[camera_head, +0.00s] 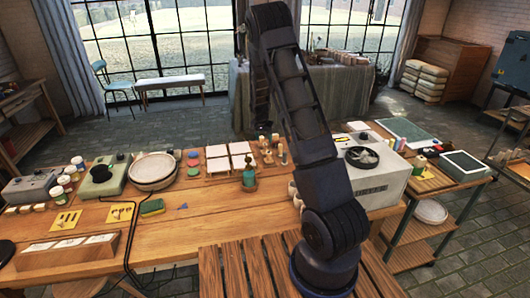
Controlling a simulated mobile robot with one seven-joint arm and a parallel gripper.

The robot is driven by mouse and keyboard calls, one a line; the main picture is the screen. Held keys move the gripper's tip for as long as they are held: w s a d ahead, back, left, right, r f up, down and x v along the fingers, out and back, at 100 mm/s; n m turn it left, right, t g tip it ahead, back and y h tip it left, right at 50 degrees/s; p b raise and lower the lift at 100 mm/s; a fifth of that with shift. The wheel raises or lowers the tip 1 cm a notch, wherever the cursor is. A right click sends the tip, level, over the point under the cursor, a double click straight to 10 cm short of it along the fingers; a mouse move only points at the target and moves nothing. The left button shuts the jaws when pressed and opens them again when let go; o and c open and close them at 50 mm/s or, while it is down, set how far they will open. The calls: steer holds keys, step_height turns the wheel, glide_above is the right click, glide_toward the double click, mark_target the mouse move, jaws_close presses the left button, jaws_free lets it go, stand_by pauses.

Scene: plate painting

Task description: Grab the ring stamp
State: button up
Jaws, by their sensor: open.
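A group of small wooden stamps (268,155) stands on a little wooden holder on the long wooden worktable (215,222), right of the white tiles. They are too small for me to tell which one is the ring stamp. My arm rises from the front, bends high up and hangs down behind itself. My gripper (264,132) is at its lower end, small and dark, seemingly just above or behind the stamps. It is open, and I see nothing held in it.
A green bottle (249,174) with brushes stands in front of the stamps. White tiles (217,151) lie to the left, beside a round pale wheel (153,168). A white machine (372,185) stands to the right. The table's front middle is mostly clear.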

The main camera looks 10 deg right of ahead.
mark_target(265, 144)
steer(key=shift+x, duration=3.45)
steer(key=shift+w, duration=0.2)
steer(key=c, duration=1)
steer(key=shift+c, duration=0.2)
